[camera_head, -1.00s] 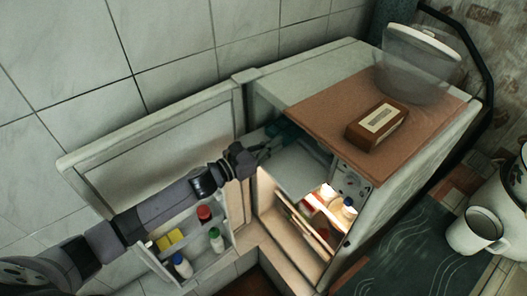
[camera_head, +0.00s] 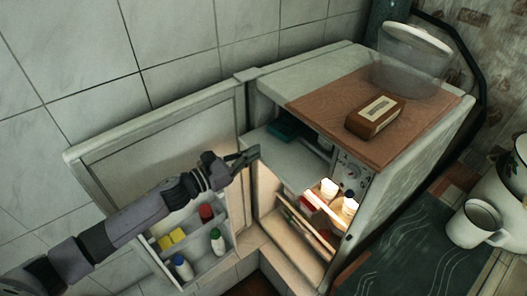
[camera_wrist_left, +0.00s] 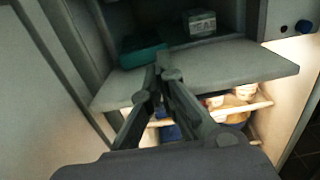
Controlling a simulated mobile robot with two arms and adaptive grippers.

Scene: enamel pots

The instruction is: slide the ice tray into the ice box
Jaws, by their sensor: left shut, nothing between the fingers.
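The teal ice tray (camera_head: 284,131) lies in the ice box (camera_head: 318,139) at the top of the open fridge. In the left wrist view the tray (camera_wrist_left: 143,55) sits at the left of the opening, behind the pale panel (camera_wrist_left: 215,70) at its front; its far end is in shadow. My left gripper (camera_head: 250,155) is outside the opening, to the left of the tray and apart from it in the head view. In the left wrist view its fingertips (camera_wrist_left: 165,72) are together and empty, in front of the tray. My right gripper is not in view.
A small box (camera_wrist_left: 200,23) stands in the ice box, right of the tray. The open fridge door (camera_head: 150,150) with bottles is at the left. Lit shelves with food lie below the panel.

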